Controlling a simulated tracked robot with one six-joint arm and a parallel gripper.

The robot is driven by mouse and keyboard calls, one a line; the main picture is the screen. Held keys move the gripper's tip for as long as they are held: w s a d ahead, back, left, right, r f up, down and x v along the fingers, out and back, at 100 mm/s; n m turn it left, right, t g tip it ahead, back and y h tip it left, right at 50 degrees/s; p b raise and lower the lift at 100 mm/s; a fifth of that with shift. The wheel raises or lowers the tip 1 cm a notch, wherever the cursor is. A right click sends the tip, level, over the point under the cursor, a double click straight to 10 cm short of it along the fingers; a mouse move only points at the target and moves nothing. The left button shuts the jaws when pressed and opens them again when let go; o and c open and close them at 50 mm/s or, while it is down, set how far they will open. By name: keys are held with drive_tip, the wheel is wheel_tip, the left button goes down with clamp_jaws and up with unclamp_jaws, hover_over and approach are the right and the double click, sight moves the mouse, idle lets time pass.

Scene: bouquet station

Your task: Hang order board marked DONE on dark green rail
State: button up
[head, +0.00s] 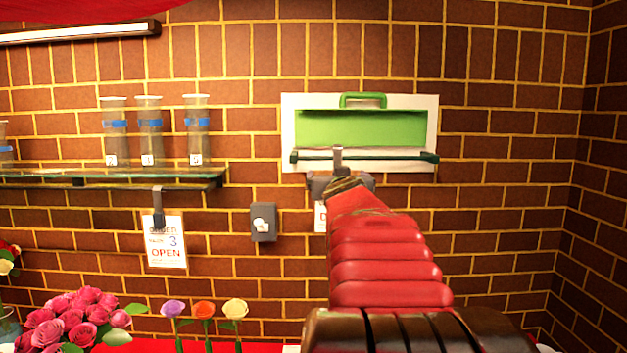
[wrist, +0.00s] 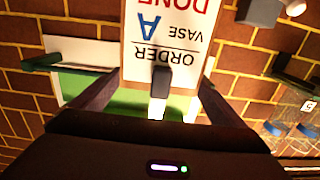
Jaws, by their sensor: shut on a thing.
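The order board marked DONE fills the top middle of the wrist view (wrist: 190,45), upside down, reading ORDER, VASE A, DONE. In the head view only a white sliver of it (head: 320,218) shows beside my arm. My gripper (head: 341,187) is shut on the board at its dark clip end, with one finger on each side in the wrist view. The board's grey hook (head: 338,154) stands up in front of the dark green rail (head: 428,157), overlapping it in the picture. I cannot tell whether the hook is over the rail. The rail's end also shows in the wrist view (wrist: 42,62).
A white panel with a green recess (head: 345,126) is behind the rail. A board marked OPEN (head: 166,242) hangs from the glass shelf (head: 120,177), which holds several clear vases (head: 150,135). A grey switch box (head: 263,222) is on the brick wall. Flowers (head: 75,320) stand at lower left.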

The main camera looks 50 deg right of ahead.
drive_tip(key=w+d+f, duration=0.3)
drive_tip(key=w+d, duration=0.2)
drive_tip(key=d, duration=0.1)
drive_tip(key=shift+w+d+f, duration=0.2)
drive_tip(key=shift+w, duration=0.1)
idle(1.4)
drive_tip(key=o, duration=1.2)
drive_tip(key=shift+v, duration=6.9)
